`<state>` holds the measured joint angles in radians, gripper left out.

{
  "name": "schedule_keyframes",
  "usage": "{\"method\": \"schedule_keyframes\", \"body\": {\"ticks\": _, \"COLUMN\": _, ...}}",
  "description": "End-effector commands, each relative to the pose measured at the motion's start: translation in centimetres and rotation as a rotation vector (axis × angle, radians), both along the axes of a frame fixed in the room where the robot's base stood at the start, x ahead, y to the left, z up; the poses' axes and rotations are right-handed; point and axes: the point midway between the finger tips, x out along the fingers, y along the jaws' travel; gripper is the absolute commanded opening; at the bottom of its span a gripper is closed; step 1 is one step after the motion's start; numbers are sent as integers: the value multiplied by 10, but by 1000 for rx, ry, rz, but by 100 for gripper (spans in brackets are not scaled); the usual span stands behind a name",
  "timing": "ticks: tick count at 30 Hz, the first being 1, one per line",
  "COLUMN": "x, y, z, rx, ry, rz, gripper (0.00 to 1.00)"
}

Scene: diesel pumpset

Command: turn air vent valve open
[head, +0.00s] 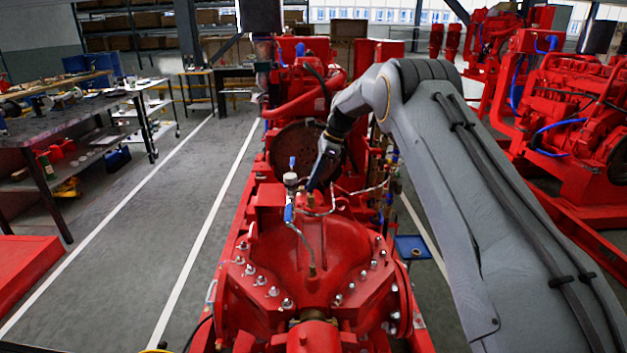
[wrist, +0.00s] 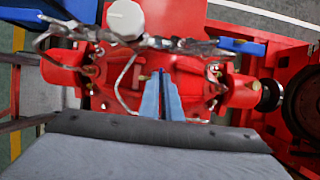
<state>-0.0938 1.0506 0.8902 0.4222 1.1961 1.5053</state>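The red pump casing (head: 315,245) fills the lower middle of the head view, with thin pipes and small valves on top. My gripper (head: 311,186) points down right above this fitting. In the wrist view, the two blue fingers of my gripper (wrist: 161,76) lie close together and look shut. Nothing is clearly seen between them. The fingers hide part of the casing, and contact with the valve cannot be told.
A white-capped cylinder (head: 291,179) stands just left of the gripper; its round cap (wrist: 125,19) is large in the wrist view. A blue-handled valve (head: 288,213) and thin bent pipes are close by. A workbench (head: 70,125) stands at left, beyond clear floor.

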Motion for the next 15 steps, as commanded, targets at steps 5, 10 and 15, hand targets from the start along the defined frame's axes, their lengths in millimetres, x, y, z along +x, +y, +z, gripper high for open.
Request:
{"method": "schedule_keyframes", "body": {"ticks": 5, "x": 0, "y": 0, "z": 0, "rx": 0, "ry": 0, "rz": 0, "gripper": 0}}
{"method": "schedule_keyframes", "body": {"ticks": 10, "x": 1, "y": 0, "z": 0, "rx": 0, "ry": -1, "rz": 14, "gripper": 0}}
{"method": "schedule_keyframes", "body": {"ticks": 15, "x": 2, "y": 0, "z": -3, "rx": -1, "ry": -2, "rz": 64, "gripper": 0}}
